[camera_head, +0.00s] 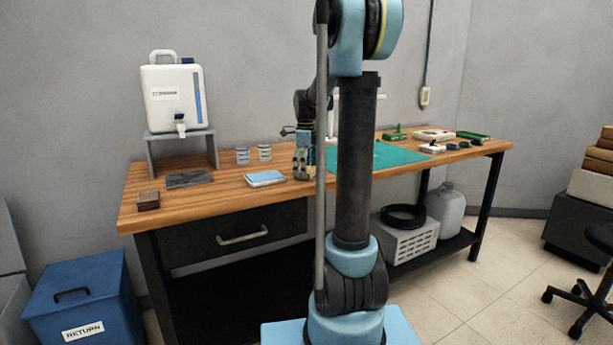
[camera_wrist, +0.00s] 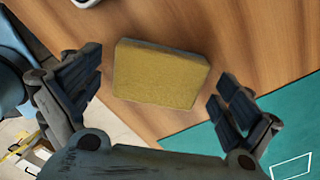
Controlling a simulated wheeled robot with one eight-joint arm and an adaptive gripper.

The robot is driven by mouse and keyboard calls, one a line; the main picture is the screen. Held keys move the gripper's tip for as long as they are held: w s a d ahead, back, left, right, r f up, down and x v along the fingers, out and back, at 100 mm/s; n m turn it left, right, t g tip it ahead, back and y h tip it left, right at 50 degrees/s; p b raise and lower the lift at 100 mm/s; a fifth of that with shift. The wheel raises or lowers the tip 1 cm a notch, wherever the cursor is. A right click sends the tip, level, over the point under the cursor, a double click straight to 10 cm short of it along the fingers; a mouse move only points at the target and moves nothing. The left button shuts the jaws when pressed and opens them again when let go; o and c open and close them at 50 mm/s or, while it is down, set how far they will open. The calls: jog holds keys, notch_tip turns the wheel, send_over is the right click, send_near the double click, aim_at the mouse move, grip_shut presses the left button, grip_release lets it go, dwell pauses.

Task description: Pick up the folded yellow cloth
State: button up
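The folded yellow cloth (camera_wrist: 160,78) shows in the wrist view as a thick yellow block with a darker edge along its far side. It is on or just above the wooden table top (camera_wrist: 240,35), between my gripper's fingers. My gripper (camera_wrist: 158,90) is open, with a finger on each side of the cloth and a visible gap on both sides. In the head view my gripper (camera_head: 304,165) points down over the table. The cloth is not clearly visible there, as my gripper and arm cover that spot.
A green mat (camera_head: 385,155) lies to the right, with small green-based items beyond it. A white dispenser (camera_head: 172,95) on a grey stand is further left.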

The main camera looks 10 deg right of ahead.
jog(key=c, duration=1)
notch_tip(320, 180, up, 10)
jog(key=shift+r, duration=0.1)
jog(key=o, duration=0.4)
jog(key=shift+c, duration=1.4)
jog(key=shift+s, duration=0.15)
